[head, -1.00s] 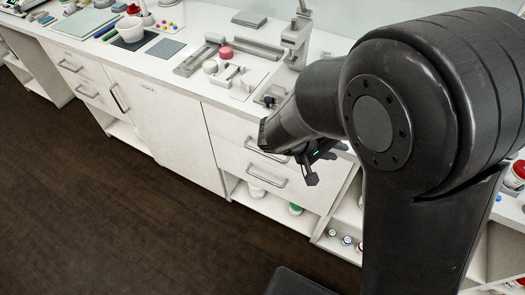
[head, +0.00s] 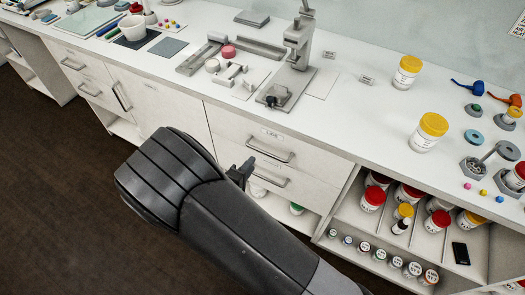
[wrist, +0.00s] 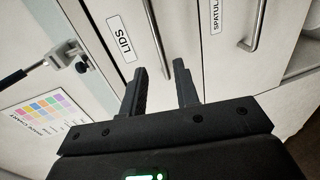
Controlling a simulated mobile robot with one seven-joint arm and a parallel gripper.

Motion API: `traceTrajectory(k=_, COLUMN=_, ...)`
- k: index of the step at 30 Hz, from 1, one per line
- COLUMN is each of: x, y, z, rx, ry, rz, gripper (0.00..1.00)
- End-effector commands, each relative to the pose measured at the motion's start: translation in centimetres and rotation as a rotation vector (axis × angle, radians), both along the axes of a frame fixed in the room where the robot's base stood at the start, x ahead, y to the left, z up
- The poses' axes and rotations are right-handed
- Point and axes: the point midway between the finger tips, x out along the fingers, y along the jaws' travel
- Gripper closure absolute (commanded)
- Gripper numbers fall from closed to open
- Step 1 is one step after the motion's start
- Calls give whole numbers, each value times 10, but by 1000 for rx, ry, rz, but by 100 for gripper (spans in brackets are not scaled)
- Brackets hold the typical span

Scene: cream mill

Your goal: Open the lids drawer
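The lids drawer (head: 305,154) is the upper white drawer in the cabinet right of the middle, and it looks shut. Its label reads LIDS in the wrist view (wrist: 121,39). Its bar handle (head: 270,153) is metal; in the wrist view the handle (wrist: 155,38) runs down toward the space between my fingertips. My gripper (head: 241,172) is in front of the drawers, left of and slightly below that handle in the head view. In the wrist view my gripper (wrist: 161,72) is open, with nothing held. Whether the fingers surround the handle or stand short of it, I cannot tell.
A second drawer, labelled SPATULA in the wrist view (wrist: 215,14), lies below with its own handle (head: 268,178). Open shelves with red-lidded jars (head: 372,197) are at the right. A capping press (head: 292,70) stands on the counter above. Dark floor (head: 60,200) is clear at left.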

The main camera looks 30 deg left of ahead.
Motion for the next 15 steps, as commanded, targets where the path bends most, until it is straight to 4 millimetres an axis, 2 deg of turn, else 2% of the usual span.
traceTrajectory(k=9, x=59, y=-1, z=-13, rx=-1, ry=0, rz=-4, gripper=72)
traceTrajectory(k=15, x=83, y=-1, z=-17, rx=-2, ry=1, rz=-3, gripper=72)
